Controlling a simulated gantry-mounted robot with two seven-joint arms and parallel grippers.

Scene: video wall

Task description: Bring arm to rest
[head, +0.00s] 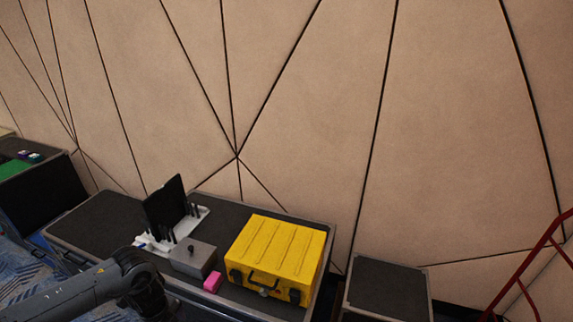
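One of my arms comes in from the lower left of the head view, a dark grey arm whose far end is in front of the near edge of the long dark-topped case (95,221). No fingertips show, so I cannot see whether that gripper is open or shut. No second arm shows in the view.
On the case stand a yellow toolbox (276,250), a grey metal box (193,258), a small pink block (213,281) and a white rack (190,222) holding a black panel (166,206). A smaller dark-topped case (388,287) and a red rail (535,255) are at right.

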